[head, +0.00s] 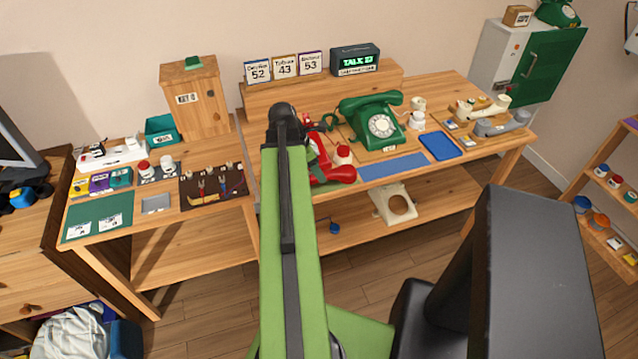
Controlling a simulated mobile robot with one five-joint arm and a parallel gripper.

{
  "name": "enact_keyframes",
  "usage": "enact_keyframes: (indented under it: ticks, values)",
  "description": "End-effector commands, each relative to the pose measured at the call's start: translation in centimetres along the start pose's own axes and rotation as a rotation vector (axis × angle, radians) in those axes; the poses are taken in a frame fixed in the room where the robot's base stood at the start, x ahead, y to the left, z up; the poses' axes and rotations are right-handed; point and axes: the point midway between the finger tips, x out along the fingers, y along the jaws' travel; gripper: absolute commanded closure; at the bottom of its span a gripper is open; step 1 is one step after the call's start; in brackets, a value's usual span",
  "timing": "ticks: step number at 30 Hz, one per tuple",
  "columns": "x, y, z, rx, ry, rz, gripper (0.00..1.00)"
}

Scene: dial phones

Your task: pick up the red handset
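The red handset (334,171) lies near the front edge of the middle of the workbench, just right of my green arm. My arm's upper link hides its left part. My gripper (317,150) seems to be beside the handset's left end, largely hidden behind my arm. Its fingers cannot be made out, and I cannot tell whether it touches the handset. A green dial phone (381,126) with its own green handset on top stands behind and to the right. Beige (485,107) and grey (502,123) handsets lie at the right end.
A red-and-white jar (343,154) stands close behind the red handset. A blue mat (393,166) and blue tray (439,146) lie to the right. A tool mat (213,187) and wooden box (195,97) are on the left. A beige phone shell (394,204) sits on the lower shelf.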

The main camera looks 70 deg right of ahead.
Motion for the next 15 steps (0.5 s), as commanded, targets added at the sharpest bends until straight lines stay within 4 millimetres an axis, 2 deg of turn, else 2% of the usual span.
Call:
enact_keyframes:
  ticks: [1, 6, 13, 15]
  values:
    - [1.6, 0.1, -0.4, 0.001, 0.0, 0.0, 0.45]
    - [4.3, 0.1, -0.5, 0.0, 0.0, 0.0, 0.45]
    - [4.1, 0.1, -0.3, -0.001, 0.0, 0.001, 0.45]
    - [4.1, 0.1, -0.3, -0.001, 0.0, 0.001, 0.52]
